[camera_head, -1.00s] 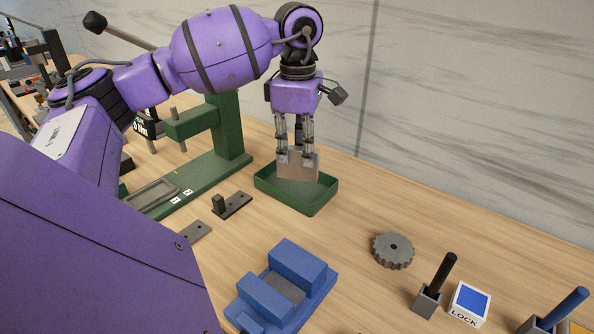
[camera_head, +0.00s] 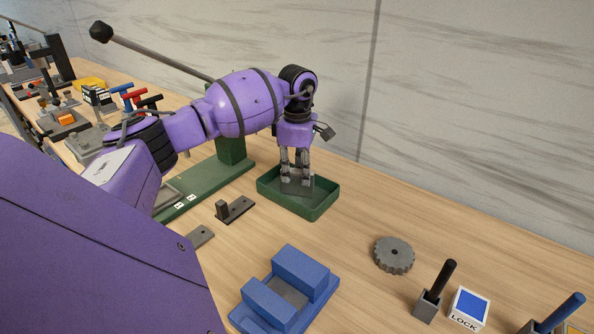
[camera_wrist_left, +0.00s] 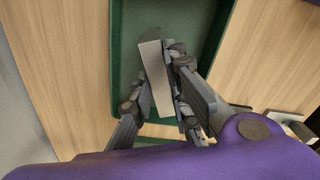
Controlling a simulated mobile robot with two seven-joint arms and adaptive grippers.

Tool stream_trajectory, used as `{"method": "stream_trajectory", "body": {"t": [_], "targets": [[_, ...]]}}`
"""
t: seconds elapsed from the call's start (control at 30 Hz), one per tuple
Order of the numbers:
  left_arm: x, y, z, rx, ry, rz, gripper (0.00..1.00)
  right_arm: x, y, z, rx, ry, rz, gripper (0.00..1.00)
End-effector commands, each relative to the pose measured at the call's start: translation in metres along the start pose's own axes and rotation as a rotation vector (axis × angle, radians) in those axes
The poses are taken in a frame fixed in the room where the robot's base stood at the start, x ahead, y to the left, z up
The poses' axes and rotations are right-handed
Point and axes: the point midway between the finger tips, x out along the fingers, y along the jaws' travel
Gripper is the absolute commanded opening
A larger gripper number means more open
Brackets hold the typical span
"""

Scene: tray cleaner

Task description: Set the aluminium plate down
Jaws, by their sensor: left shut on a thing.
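The aluminium plate (camera_head: 297,187) is a thin grey slab held on edge, roughly upright, between the fingers of my left gripper (camera_head: 297,179). The gripper points down inside the green tray (camera_head: 312,212), and the plate's lower part is below the tray's rim. I cannot tell whether the plate touches the tray floor. In the left wrist view the plate (camera_wrist_left: 154,72) shows as a narrow pale strip between the fingers (camera_wrist_left: 158,85), above the green tray floor (camera_wrist_left: 196,16). My right gripper is not in view.
A blue fixture block (camera_head: 300,266) stands in front of the tray, with a dark gear (camera_head: 394,255) to its right. A green press (camera_head: 230,165) with a lever is behind left. A small dark bracket (camera_head: 235,209) lies left of the tray. Wood right of the tray is clear.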

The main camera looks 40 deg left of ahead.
Motion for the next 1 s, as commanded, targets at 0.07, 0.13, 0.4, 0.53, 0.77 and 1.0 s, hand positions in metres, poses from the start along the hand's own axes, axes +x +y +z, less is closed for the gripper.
{"method": "stream_trajectory", "body": {"t": [0.07,0.13,0.4,0.53,0.77,1.0], "targets": [[-0.002,0.001,0.0,0.0,-0.001,0.003,0.0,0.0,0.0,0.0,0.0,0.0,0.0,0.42],[-0.002,0.001,0.0,0.0,-0.001,0.002,0.0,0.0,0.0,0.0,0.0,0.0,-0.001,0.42],[0.003,0.0,0.0,0.0,0.0,0.0,0.27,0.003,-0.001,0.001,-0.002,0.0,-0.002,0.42],[0.002,0.0,0.0,0.0,0.0,0.001,0.34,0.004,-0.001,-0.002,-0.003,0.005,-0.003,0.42],[0.001,0.0,0.0,0.0,-0.001,0.001,0.34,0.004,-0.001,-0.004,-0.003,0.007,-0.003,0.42],[-0.027,0.002,0.0,0.0,0.0,0.005,0.34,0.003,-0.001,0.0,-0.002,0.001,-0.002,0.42]]}}
